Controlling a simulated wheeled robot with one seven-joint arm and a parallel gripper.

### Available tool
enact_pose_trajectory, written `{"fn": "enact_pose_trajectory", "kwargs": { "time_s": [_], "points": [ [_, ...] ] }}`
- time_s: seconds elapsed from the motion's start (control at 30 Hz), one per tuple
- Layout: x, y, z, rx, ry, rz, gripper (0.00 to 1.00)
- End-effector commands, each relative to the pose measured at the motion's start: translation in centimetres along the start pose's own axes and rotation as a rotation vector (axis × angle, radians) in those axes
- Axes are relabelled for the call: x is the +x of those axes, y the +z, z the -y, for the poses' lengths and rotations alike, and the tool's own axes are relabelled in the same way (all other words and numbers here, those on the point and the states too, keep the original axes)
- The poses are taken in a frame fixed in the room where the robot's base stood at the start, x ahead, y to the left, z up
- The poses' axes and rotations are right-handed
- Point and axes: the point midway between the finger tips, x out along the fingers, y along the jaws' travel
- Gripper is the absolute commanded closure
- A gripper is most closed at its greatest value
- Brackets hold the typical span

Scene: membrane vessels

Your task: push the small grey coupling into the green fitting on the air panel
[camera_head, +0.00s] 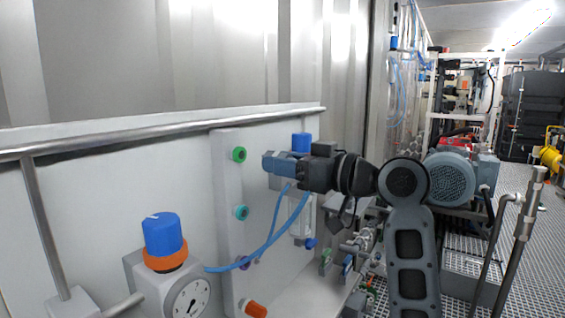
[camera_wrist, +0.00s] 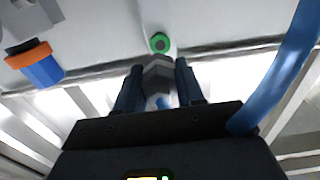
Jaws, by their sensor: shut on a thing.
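The green fitting (camera_head: 239,154) is a round ring at the top of the fitting column on the white air panel. It also shows in the wrist view (camera_wrist: 160,43). My gripper (camera_head: 272,162) is to the right of the green fitting in the head view, apart from it. In the wrist view my gripper (camera_wrist: 158,82) is shut on the small grey coupling (camera_wrist: 158,70). The coupling points toward the green fitting, and its front end appears just below the ring. I cannot tell the remaining depth between them. In the head view the fingers hide the coupling.
Below the green fitting are a teal fitting (camera_head: 242,212), a purple one and an orange one (camera_head: 255,309). The blue-knobbed regulator (camera_head: 163,235) stands at front left. A metal rail (camera_head: 120,136) runs along the panel top.

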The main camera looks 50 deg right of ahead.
Motion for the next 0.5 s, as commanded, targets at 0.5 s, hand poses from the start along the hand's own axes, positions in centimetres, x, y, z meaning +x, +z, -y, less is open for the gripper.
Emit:
{"fn": "enact_pose_trajectory", "kwargs": {
  "time_s": [0.5],
  "points": [
    [3.9,0.0,0.0,0.001,-0.002,0.0,1.0]
  ]
}}
